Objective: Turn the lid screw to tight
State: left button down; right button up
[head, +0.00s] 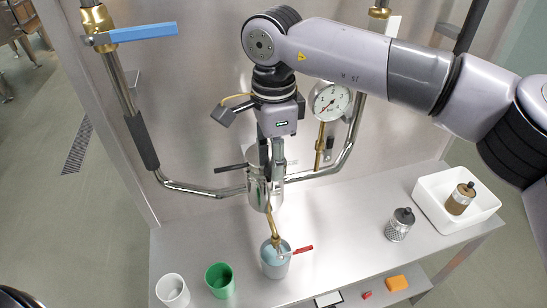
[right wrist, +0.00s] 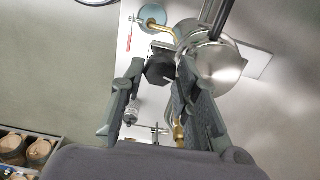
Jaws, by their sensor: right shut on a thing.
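The steel vessel (head: 257,193) sits on the pipework at the middle of the head view. In the right wrist view its rounded steel top (right wrist: 218,68) is right of centre. My right gripper (head: 265,170) points down at the vessel's top. In the right wrist view its fingers (right wrist: 160,85) stand either side of a dark knob, which I take as the lid screw (right wrist: 160,68). The gripper is shut on it. In the head view the fingers hide the screw. How tight it is cannot be seen. My left gripper is not in view.
A green cup (head: 220,281) and white cup (head: 172,290) stand left. A gauge (head: 331,101) is behind right. A shaker (head: 399,225) and white tray (head: 431,205) stand right.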

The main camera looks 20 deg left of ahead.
jog(key=shift+c, duration=1)
